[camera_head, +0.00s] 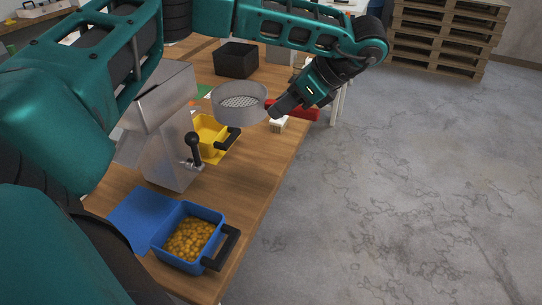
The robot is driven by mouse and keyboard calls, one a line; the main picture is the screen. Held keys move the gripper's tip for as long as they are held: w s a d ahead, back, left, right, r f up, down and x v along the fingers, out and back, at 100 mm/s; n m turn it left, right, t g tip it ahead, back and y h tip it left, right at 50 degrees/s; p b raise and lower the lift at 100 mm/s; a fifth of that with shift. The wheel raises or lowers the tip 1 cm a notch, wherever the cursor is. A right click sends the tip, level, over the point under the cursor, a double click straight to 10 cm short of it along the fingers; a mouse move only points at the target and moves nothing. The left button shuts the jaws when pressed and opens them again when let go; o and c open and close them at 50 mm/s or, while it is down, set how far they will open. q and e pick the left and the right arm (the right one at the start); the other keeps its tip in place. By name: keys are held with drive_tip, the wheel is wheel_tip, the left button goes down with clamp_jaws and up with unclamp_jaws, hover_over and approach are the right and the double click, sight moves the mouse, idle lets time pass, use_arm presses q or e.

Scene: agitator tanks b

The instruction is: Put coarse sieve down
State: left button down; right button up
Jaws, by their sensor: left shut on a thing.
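The coarse sieve (239,114) is a round grey ring with a mesh bottom. It is level, mesh visible from above, over the wooden table (252,177) near its right edge. My left gripper (272,108) reaches in from the right of the sieve and is shut on its rim side. The sieve covers part of the view behind the yellow container. I cannot tell whether its underside touches anything. My right gripper is not in view.
A yellow container (207,137) with a black handle stands just in front of the sieve. A metal machine (165,150) with a black-knobbed lever stands left of it. A blue container (168,250) holds orange pieces. A black box (236,60) and a red object (305,111) are behind.

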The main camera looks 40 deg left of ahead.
use_arm(q)
drive_tip(key=shift+f+b, duration=1.65)
drive_tip(key=shift+f, duration=7.55)
drive_tip(key=shift+f, duration=0.15)
drive_tip(key=c, duration=0.9)
unclamp_jaws()
drive_tip(key=p+v, duration=0.2)
drive_tip(key=v, duration=1)
drive_tip(key=shift+r, duration=0.2)
